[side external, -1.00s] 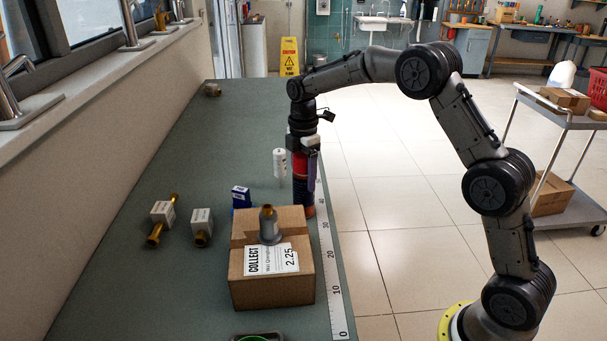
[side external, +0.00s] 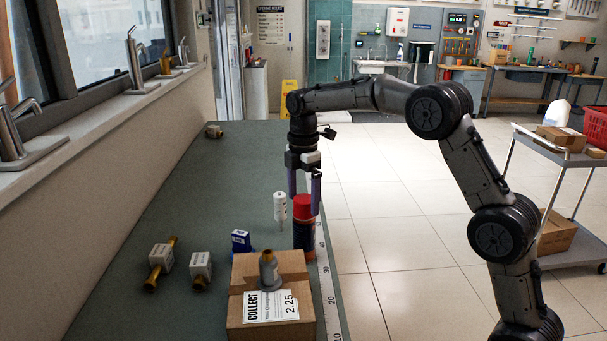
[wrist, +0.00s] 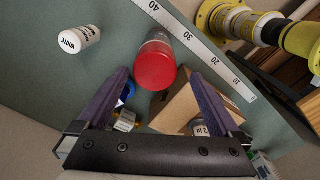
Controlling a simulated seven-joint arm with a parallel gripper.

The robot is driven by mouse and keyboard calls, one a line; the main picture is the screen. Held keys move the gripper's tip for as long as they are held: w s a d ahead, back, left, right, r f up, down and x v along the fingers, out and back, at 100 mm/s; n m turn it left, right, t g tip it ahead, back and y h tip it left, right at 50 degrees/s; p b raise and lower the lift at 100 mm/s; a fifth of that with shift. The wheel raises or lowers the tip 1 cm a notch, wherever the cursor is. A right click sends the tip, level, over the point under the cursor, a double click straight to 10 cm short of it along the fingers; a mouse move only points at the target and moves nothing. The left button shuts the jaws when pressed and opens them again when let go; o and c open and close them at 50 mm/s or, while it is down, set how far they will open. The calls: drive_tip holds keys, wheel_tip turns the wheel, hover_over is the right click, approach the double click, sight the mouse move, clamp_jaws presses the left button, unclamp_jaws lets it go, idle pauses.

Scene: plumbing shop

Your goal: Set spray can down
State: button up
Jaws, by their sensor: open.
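The spray can (side external: 304,238) has a red cap and a dark body. It stands upright on the green bench, just behind the cardboard box and beside the ruler strip. In the wrist view its red cap (wrist: 155,66) faces the camera, ahead of the fingertips and between their lines. My gripper (side external: 304,204) is open, with its purple fingers apart around cap height or slightly above. In the wrist view the spread fingers of my gripper (wrist: 158,76) hold nothing. The can's lower body is partly hidden by the box in the side view.
The cardboard box (side external: 243,311) carries a grey fitting with a brass top (side external: 269,271). A white bottle (side external: 280,206) and a blue box (side external: 241,241) stand close by. Brass-ended valves (side external: 161,257) lie to the left.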

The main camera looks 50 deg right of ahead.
wheel_tip(320, 180, up, 6)
drive_tip(key=shift+r, duration=0.25)
drive_tip(key=shift+s+r, duration=0.2)
drive_tip(key=s+a+r+m+t, duration=0.1)
drive_tip(key=s+a+r+m, duration=0.2)
drive_tip(key=s, duration=0.5)
drive_tip(key=s+a+r+m+t, duration=0.15)
drive_tip(key=s+m, duration=0.25)
drive_tip(key=s, duration=0.4)
drive_tip(key=s+f+m+t, duration=0.1)
drive_tip(key=s+f+m, duration=0.1)
drive_tip(key=s, duration=0.3)
drive_tip(key=s+f+m+t, duration=0.1)
drive_tip(key=s+f+m, duration=0.2)
drive_tip(key=s, duration=0.3)
drive_tip(key=s+a+f+m+t, duration=0.1)
drive_tip(key=s+f+m, duration=0.2)
drive_tip(key=s, duration=0.3)
drive_tip(key=shift+r, duration=0.1)
